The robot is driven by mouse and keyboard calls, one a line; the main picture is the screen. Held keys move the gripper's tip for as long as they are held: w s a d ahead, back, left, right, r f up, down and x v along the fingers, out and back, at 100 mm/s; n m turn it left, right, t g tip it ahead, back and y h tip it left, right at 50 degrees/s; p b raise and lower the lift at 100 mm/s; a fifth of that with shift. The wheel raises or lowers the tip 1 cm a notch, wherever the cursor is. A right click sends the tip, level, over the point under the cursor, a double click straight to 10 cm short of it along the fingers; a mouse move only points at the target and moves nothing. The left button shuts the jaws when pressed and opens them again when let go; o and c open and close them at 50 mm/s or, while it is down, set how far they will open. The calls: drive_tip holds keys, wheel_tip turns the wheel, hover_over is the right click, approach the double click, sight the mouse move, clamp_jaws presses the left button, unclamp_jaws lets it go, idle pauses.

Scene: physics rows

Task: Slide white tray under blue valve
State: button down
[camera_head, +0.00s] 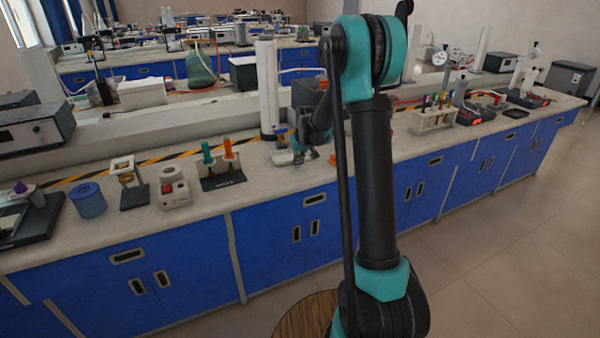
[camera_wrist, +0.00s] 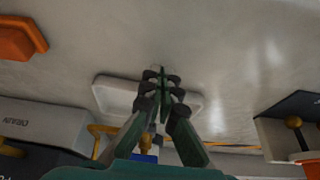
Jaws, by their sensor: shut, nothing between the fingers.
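The white tray (camera_wrist: 116,96) lies flat on the bench in the wrist view, its middle hidden behind my gripper. It shows in the head view as a small pale shape (camera_head: 283,157). My gripper (camera_wrist: 161,72) is shut and empty, its fingertips over the tray; I cannot tell whether they touch it. In the head view my gripper (camera_head: 303,152) is small and low at the bench front. The blue valve (camera_wrist: 147,157) shows only partly, with a brass-coloured part, behind my fingers in the wrist view. In the head view a blue and yellow part (camera_head: 283,132) stands just behind the tray.
An orange piece (camera_wrist: 20,38) lies at the upper left. A black stand (camera_head: 222,181) with green and orange pieces is left of the tray in the head view.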

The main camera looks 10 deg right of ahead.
wheel_tip(320, 180, up, 8)
idle(1.0)
drive_tip(key=s+d+f+m, duration=0.1)
drive_tip(key=s+d+f, duration=0.1)
drive_tip(key=s, duration=1.1)
drive_tip(key=s+d+f, duration=0.2)
drive_tip(key=s+f, duration=0.2)
drive_tip(key=s, duration=1)
drive_tip(key=s+d+f+m+h, duration=0.1)
drive_tip(key=s+d+f, duration=0.1)
drive_tip(key=s, duration=1.1)
drive_tip(key=shift+s+d+f+m, duration=0.25)
drive_tip(key=shift+s+f+m, duration=0.05)
drive_tip(key=shift+f, duration=0.1)
